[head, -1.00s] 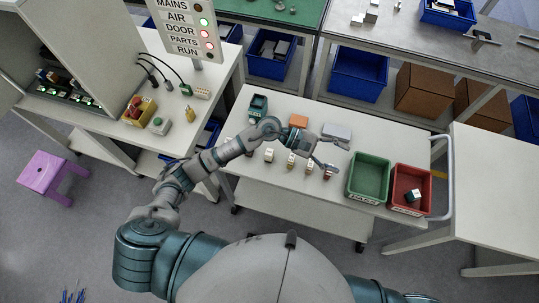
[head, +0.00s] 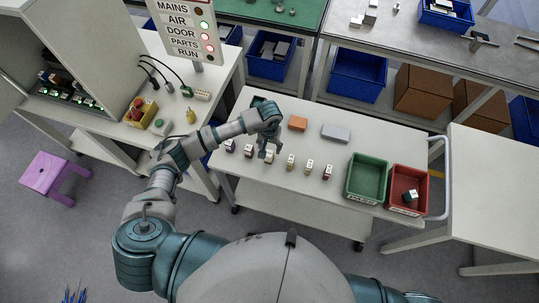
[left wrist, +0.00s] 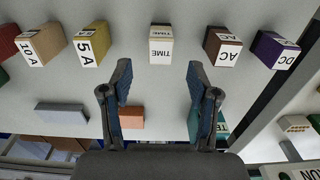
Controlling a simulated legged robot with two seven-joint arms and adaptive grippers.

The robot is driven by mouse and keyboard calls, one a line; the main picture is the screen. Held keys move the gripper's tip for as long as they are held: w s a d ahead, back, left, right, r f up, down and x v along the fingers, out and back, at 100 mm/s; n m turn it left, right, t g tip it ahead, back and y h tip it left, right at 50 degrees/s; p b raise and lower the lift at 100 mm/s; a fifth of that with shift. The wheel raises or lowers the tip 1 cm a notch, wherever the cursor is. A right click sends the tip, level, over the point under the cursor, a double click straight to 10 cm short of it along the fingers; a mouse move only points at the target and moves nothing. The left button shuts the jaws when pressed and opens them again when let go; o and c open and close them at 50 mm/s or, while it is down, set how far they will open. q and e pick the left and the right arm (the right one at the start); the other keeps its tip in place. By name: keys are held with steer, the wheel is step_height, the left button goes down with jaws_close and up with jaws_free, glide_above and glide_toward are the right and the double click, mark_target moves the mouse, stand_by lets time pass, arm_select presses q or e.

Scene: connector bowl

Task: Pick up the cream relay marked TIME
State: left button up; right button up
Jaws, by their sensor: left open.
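The cream relay marked TIME (left wrist: 161,46) stands upright on the white table, in the middle of a row of relays. In the left wrist view it is centred just beyond my fingertips, with bare table on both sides of it. In the head view the cream relay (head: 268,157) is just in front of my gripper and partly covered by it. My left gripper (left wrist: 157,80) is open and empty, its two blue-padded fingers apart. It also shows in the head view (head: 268,150). My right gripper is not in view.
A brown AC relay (left wrist: 222,46) and a yellow 5 A relay (left wrist: 92,45) flank it. A purple DC relay (left wrist: 275,49) and a tan 10 A relay (left wrist: 42,45) stand farther out. Green (head: 350,190) and red (head: 426,205) bins sit at the table's right end.

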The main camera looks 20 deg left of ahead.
mark_target(269, 153)
arm_select(q)
steer(key=shift+f, duration=0.85)
step_height(269, 153, down, 4)
steer(key=shift+s+a+f+p, duration=0.15)
steer(key=shift+f+p, duration=0.05)
steer(key=shift+p, duration=0.6)
steer(key=shift+f, duration=0.5)
jaws_close()
